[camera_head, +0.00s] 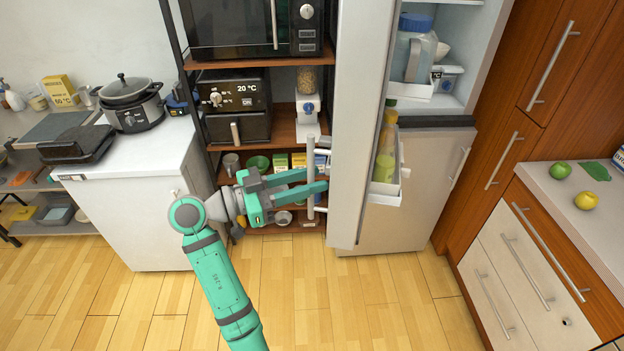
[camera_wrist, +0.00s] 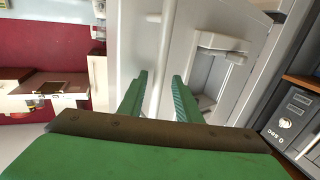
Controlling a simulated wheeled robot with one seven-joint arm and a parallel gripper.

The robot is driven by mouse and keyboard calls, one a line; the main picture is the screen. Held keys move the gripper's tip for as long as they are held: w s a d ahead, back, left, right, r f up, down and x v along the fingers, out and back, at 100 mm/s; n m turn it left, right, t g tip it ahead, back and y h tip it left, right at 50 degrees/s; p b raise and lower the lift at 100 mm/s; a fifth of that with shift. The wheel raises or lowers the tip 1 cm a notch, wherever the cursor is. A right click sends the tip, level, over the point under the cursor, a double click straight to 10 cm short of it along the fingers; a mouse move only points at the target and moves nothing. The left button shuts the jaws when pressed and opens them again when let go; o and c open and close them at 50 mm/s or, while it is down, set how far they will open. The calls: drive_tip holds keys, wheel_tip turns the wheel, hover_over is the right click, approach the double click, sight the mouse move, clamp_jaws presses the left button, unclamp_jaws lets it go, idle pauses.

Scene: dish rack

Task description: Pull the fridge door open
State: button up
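The fridge door (camera_head: 352,130) stands open, swung out toward the camera, with its outer face to the left and its inner shelves showing on the right. Its handle (camera_head: 310,150) is a pale vertical bar on the outer face. My gripper (camera_head: 322,181) is at the lower part of the handle, its two green fingers apart. In the wrist view, the handle (camera_wrist: 166,45) runs down between the fingers (camera_wrist: 160,95), with a visible gap beside it. Whether a finger touches the bar is unclear. The fridge interior (camera_head: 450,85) is visible.
A shelf rack (camera_head: 200,66) with a microwave and an oven stands just left of the door, behind my gripper. A white counter (camera_head: 135,165) is farther left. Wooden cabinets (camera_head: 500,120) stand right of the fridge. The wood floor (camera_head: 390,300) in front is clear.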

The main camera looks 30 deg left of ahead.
drive_tip(key=v, duration=1)
drive_tip(key=shift+s, duration=0.25)
drive_tip(key=shift+w+a, duration=0.1)
